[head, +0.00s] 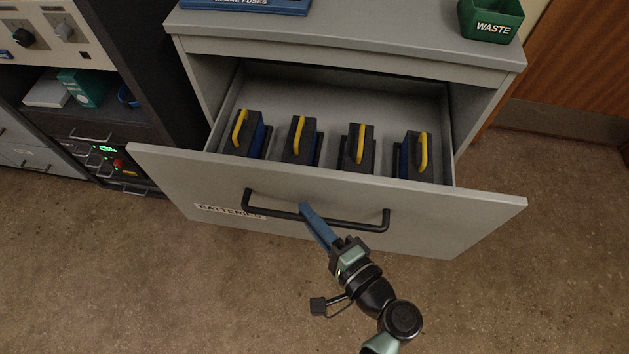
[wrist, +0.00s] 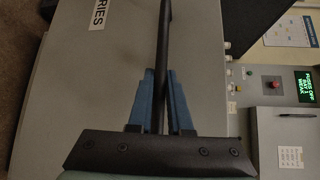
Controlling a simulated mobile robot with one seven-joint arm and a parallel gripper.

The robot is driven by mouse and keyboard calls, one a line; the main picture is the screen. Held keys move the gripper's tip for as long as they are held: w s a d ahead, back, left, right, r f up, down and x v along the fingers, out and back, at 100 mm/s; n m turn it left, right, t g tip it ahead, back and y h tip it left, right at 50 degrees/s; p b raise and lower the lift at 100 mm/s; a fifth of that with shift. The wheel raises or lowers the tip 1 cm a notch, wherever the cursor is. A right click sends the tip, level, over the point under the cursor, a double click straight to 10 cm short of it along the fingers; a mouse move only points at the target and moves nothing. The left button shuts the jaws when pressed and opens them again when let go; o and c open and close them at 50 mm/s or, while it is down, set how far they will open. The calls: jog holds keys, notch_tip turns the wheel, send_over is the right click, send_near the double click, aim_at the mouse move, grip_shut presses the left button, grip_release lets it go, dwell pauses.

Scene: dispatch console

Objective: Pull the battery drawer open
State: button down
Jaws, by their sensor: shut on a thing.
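The battery drawer (head: 330,190) is pulled well out of the grey cabinet in the head view. Its front bears a "BATTERIES" label (head: 230,212) and a black bar handle (head: 375,226). Several dark batteries with yellow grips, such as this battery (head: 300,140), stand in a row inside it. My gripper (head: 308,212) is at the middle of the handle, its blue fingers shut on the bar. In the wrist view the handle (wrist: 165,45) runs between the two blue fingers (wrist: 160,95), and the drawer front (wrist: 95,80) lies behind.
A green waste bin (head: 490,20) and a blue fuse tray (head: 245,5) stand on the cabinet top (head: 350,35). A dark equipment rack (head: 150,70) is at the left. The brown floor (head: 130,270) before the drawer is clear apart from my arm.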

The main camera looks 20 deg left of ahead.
jog(key=s+d+p, duration=0.2)
jog(key=s, duration=0.5)
jog(key=shift+s, duration=0.25)
jog(key=shift+d, duration=0.1)
jog(key=c, duration=0.8)
grip_release()
jog(key=shift+c, duration=0.2)
jog(key=v, duration=1.3)
